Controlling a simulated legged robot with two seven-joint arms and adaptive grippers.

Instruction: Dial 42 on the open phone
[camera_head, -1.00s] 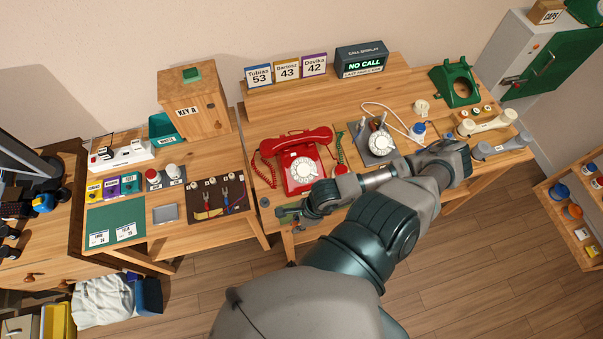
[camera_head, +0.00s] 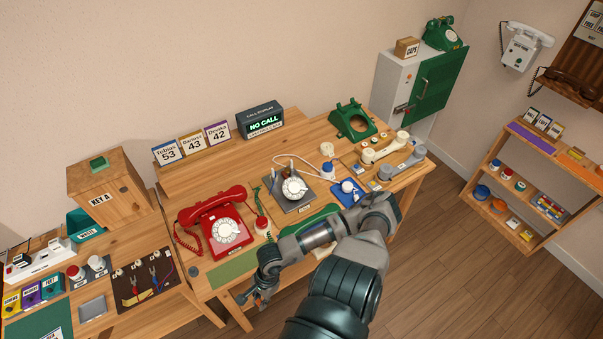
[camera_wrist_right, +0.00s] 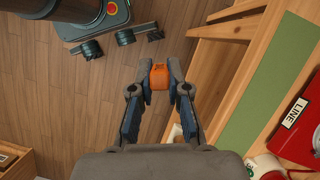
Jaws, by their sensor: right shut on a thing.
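The open phone is a grey base with bare parts and a white dial (camera_head: 294,188), on the middle of the right bench in the head view. A green shell (camera_head: 353,119) stands behind it to the right. My right gripper (camera_head: 258,297) is past the bench's front edge, in front of the red phone (camera_head: 219,224) and away from the open phone. In the wrist view the right gripper (camera_wrist_right: 159,77) is shut on a small orange piece (camera_wrist_right: 159,74), with floor below. My left gripper is not in view.
A display reading NO CALL (camera_head: 262,122) stands behind, beside name cards 53, 43 and 42 (camera_head: 191,144). A green handset (camera_head: 309,221) lies in front of the open phone, partly behind my arm. A blue mat (camera_head: 335,193) lies right of it. The green mat (camera_head: 232,270) is bare.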

